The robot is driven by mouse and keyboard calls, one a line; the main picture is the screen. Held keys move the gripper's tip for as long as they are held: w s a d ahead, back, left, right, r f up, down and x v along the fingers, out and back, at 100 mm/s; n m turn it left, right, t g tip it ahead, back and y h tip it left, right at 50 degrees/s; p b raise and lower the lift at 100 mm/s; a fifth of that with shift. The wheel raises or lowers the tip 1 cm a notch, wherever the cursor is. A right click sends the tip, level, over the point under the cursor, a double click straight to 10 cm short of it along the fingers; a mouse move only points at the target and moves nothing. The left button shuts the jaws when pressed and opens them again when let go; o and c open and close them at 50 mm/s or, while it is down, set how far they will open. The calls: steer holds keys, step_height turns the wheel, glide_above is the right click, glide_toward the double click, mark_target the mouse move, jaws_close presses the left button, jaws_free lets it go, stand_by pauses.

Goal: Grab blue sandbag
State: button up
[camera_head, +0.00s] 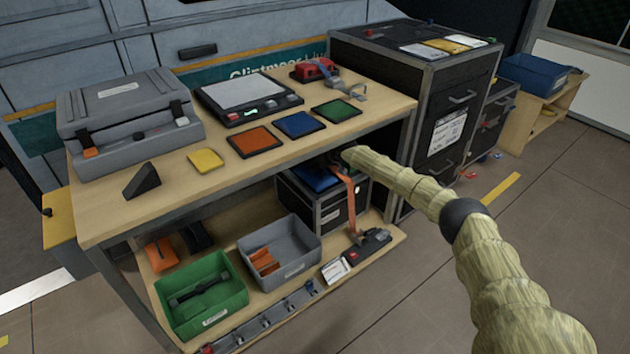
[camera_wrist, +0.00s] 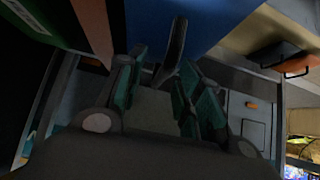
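A blue item (camera_head: 316,177), which looks like the sandbag, lies on top of a black case on the lower shelf, under the tabletop. In the wrist view a blue surface (camera_wrist: 200,18) fills the top middle, and a dark upright loop or handle (camera_wrist: 174,48) stands out in front of it. My gripper (camera_wrist: 160,88) is open, its teal-padded fingers apart on either side of the line of this loop. I cannot tell whether they touch it. In the head view my arm's sleeved end reaches in beside the blue item, and the fingers are not clearly seen.
An orange strap (camera_head: 346,196) hangs over the black case (camera_head: 328,213) close to my arm. The tabletop edge (camera_head: 385,117) lies just above. Green (camera_head: 203,297) and grey (camera_head: 281,250) bins stand on the lower shelf. A black cabinet (camera_head: 420,110) stands to the right. The right floor is mostly clear.

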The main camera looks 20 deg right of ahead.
steer(key=shift+w, duration=0.1)
jaws_close()
stand_by(0.3)
steer(key=shift+r, duration=0.15)
